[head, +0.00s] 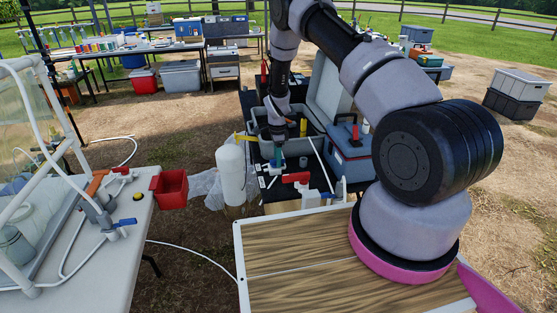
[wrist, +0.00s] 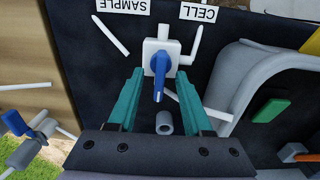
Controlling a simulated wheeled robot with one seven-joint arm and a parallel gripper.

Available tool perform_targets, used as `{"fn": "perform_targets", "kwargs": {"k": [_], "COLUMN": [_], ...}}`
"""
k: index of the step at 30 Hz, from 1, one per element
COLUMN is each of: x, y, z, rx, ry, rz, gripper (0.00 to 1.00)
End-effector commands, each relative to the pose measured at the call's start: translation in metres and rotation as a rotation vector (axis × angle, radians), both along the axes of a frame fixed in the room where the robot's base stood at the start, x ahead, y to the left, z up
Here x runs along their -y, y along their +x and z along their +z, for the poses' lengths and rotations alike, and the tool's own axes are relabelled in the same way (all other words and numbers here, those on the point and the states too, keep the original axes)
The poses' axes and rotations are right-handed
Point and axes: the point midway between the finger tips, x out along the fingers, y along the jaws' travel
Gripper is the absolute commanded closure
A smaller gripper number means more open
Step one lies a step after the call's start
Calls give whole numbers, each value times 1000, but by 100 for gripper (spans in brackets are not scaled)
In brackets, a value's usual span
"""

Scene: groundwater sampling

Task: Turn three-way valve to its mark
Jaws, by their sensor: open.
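The three-way valve shows in the wrist view as a white body (wrist: 153,47) with short white stubs on a dark panel. Its blue handle (wrist: 158,78) points down in the picture, toward my gripper's base. My gripper (wrist: 160,74) is open, with one teal finger on either side of the handle and a gap on both sides. Upside-down labels SAMPLE (wrist: 124,5) and CELL (wrist: 198,12) sit beyond the valve.
A grey short tube end (wrist: 165,122) lies between the fingers, below the handle. Thin white rods or lines lie around the valve. A blue-lidded cooler (head: 350,150) is to the right.

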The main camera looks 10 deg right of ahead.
Motion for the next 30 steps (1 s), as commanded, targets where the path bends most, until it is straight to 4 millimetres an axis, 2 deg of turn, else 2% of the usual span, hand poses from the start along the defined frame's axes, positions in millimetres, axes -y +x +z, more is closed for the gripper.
{"fn": "perform_targets", "kwargs": {"k": [6, 7, 9, 11, 16, 19, 30], "x": [0, 0, 0, 0, 0, -1, -8], "y": [0, 0, 0, 0, 0, 1, 6], "z": [0, 0, 0, 0, 0, 0, 0], "rx": [0, 0, 0, 0, 0, 0, 0], "ry": [0, 0, 0, 0, 0, 1, 4], "rz": [0, 0, 0, 0, 7, 92, 833], "gripper": [50, 54, 81, 100, 100, 100, 100]}}
